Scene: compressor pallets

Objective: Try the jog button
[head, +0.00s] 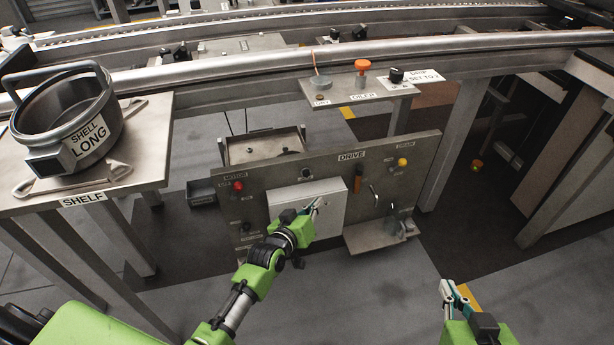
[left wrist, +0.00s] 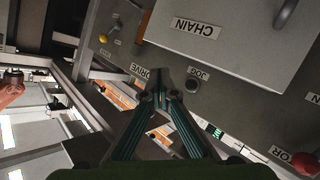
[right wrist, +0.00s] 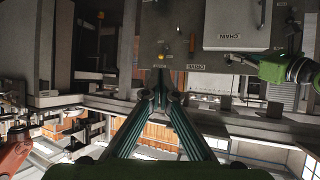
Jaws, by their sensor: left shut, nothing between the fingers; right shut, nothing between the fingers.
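In the head view the dark button (head: 306,173) sits near the panel's top edge, above a pale cover box. My left gripper (head: 318,203) is shut and empty in front of that box. In the left wrist view its closed tips (left wrist: 163,78) appear just left of the button; I cannot tell the gap in depth. My right gripper (head: 452,291) is shut and empty, low at the right, well away from the panel.
The panel also carries a red button (head: 238,186), a yellow knob (head: 402,162) and the protruding CHAIN cover (head: 330,193). A small ledge (head: 375,235) juts out below right. A shelf with a pot (head: 75,125) stands left. A rail runs behind. Floor between my arms is clear.

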